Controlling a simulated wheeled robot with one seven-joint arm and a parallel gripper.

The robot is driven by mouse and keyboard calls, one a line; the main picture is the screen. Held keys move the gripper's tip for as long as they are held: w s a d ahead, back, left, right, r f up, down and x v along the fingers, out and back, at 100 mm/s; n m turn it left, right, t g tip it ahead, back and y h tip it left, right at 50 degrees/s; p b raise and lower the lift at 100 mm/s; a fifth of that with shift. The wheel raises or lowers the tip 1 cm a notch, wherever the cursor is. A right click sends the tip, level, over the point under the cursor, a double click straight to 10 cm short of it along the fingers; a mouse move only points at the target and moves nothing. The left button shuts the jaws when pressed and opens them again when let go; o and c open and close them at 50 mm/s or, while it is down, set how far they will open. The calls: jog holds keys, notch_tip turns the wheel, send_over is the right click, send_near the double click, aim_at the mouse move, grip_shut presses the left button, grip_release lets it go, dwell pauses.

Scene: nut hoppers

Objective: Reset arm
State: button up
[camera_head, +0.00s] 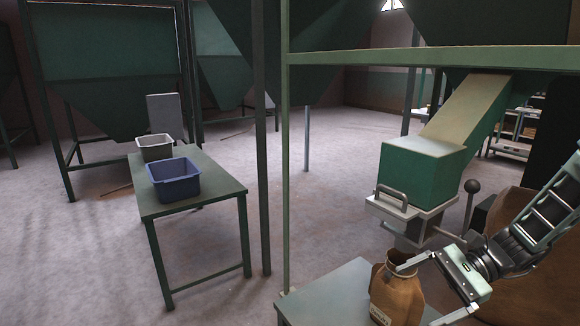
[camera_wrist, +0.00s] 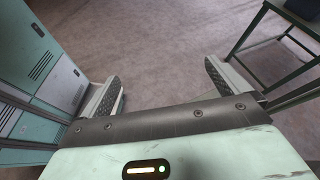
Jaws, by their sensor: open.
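My gripper (camera_head: 430,289) is at the lower right of the head view, with its two fingers spread wide. In the wrist view my gripper (camera_wrist: 163,80) is open, with only bare floor showing between the fingers. A brown sack (camera_head: 394,296) with a label stands upright on a small table (camera_head: 325,298) below the hopper chute. The upper finger overlaps the sack's neck in the head view; whether it touches cannot be told. The sack does not show in the wrist view.
The green chute (camera_head: 425,172) with a metal handle (camera_head: 391,197) and a black-knobbed lever (camera_head: 472,187) hangs just above my gripper. A brown rounded object (camera_head: 535,245) is behind my arm. A blue bin (camera_head: 174,181) and a grey bin (camera_head: 155,147) stand on a green table (camera_head: 205,203).

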jog(key=s+a+n+h+b, duration=0.2)
jog(key=s+a+n+h, duration=0.2)
jog(key=s+n, duration=0.3)
jog(key=s+a+r+n+t+h+b, duration=0.1)
jog(key=s+a+n+h+b, duration=0.1)
jog(key=s+a+n+h, duration=0.4)
jog(key=s+a+n+h+b, duration=0.3)
jog(key=s+n, duration=0.5)
jog(key=s, duration=0.1)
notch_tip(320, 180, up, 18)
jog(key=p, duration=1.7)
jog(key=shift+d+f+p, duration=0.2)
jog(key=shift+d+p, duration=0.1)
jog(key=shift+s, duration=0.1)
